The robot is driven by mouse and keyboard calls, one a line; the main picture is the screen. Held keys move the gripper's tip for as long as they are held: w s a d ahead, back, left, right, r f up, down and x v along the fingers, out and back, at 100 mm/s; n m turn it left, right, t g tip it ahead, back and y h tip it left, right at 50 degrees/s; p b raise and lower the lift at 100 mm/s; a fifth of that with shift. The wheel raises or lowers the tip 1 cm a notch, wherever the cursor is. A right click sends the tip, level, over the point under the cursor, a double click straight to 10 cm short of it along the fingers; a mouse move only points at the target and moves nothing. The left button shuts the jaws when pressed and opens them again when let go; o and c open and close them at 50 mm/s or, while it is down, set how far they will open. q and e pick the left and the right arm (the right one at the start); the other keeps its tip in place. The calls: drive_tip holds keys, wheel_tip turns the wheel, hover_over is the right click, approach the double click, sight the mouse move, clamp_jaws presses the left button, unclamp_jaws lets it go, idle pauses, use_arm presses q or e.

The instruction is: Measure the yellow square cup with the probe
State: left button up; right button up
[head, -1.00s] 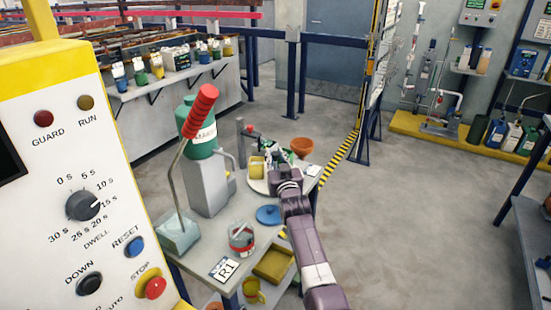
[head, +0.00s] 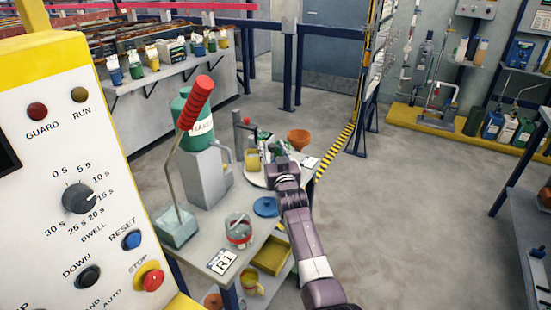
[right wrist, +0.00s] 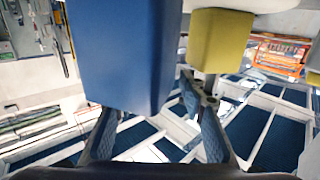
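In the head view, the yellow square cup (head: 253,162) stands on a round white plate (head: 252,178) at the far end of a grey table. In the right wrist view, a yellow square body (right wrist: 220,40) hangs down from the top, right of a large blue body (right wrist: 122,55). My right gripper (head: 281,155) is over the plate, just right of the cup in the head view. In the right wrist view its fingers (right wrist: 155,120) are apart, one tip hidden behind the blue body. I cannot tell if they hold it. No probe can be made out for certain. My left gripper is out of view.
A green canister (head: 197,112), a red-handled lever (head: 195,105), a jar (head: 239,230), a blue disc (head: 266,207) and an orange funnel (head: 299,138) are on or around the table. A control panel (head: 85,200) blocks the left. Floor (head: 420,220) to the right is open.

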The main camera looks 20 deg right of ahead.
drive_tip(key=v, duration=1.1)
drive_tip(key=shift+s+a, duration=0.15)
drive_tip(key=shift+s, duration=0.1)
drive_tip(key=shift+r, duration=0.1)
